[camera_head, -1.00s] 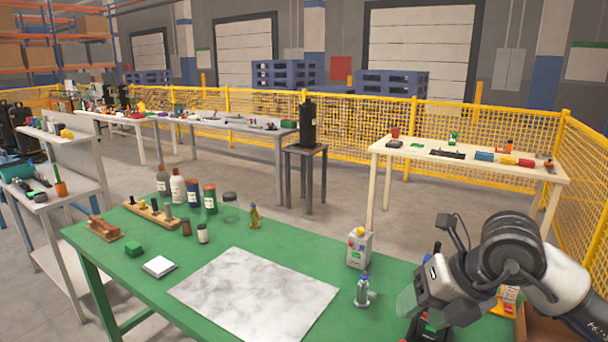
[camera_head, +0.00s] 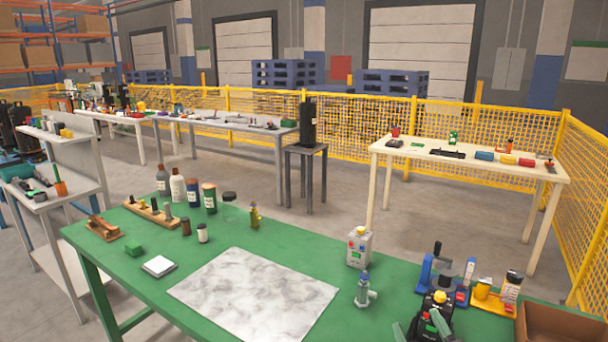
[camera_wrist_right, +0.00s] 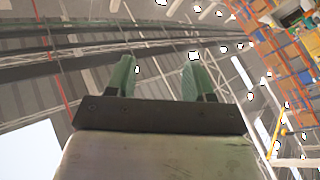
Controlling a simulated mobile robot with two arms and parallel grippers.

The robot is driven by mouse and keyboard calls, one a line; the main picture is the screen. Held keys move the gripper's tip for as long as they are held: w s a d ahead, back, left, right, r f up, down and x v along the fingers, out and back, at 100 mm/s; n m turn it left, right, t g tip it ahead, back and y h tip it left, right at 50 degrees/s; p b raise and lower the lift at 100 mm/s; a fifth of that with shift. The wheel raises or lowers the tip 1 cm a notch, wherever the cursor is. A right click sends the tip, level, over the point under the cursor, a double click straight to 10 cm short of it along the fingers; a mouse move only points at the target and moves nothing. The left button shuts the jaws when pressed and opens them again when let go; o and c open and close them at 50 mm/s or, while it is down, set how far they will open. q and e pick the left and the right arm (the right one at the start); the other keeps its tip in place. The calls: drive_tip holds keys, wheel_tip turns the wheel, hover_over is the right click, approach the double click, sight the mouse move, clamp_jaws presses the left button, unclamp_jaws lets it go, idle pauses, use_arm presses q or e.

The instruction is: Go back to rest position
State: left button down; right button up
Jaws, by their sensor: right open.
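My right gripper (camera_wrist_right: 158,78) is open and empty in the right wrist view. Its two green fingers stand apart, with the ceiling structure behind them, so it points upward. In the head view, only the green fingertips of my right gripper (camera_head: 420,328) show at the bottom edge, in front of the right part of the green table (camera_head: 120,262). The rest of the right arm is out of the frame. My left gripper is not in view.
A marble slab (camera_head: 255,295) lies on the green table. Bottles (camera_head: 193,191) stand at the back. Yellow fencing (camera_head: 500,120) lies beyond.

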drive_tip(key=s+d+f+m+g+h, duration=0.2)
drive_tip(key=s+f+g, duration=0.2)
drive_tip(key=f, duration=0.4)
drive_tip(key=s+d+f+m+g+h, duration=0.2)
drive_tip(key=s+f+g, duration=0.15)
drive_tip(key=f, duration=0.35)
drive_tip(key=s+a+f+g+y, duration=0.1)
drive_tip(key=s+f+g, duration=0.85)
drive_tip(key=s, duration=0.45)
wheel_tip(320, 180, down, 28)
drive_tip(key=s+g+b, duration=0.1)
drive_tip(key=s+d+f+g, duration=0.1)
drive_tip(key=s+d+f, duration=0.2)
drive_tip(key=s+f, duration=1.2)
drive_tip(key=shift+s+f+b, duration=0.15)
drive_tip(key=shift+s+b, duration=0.2)
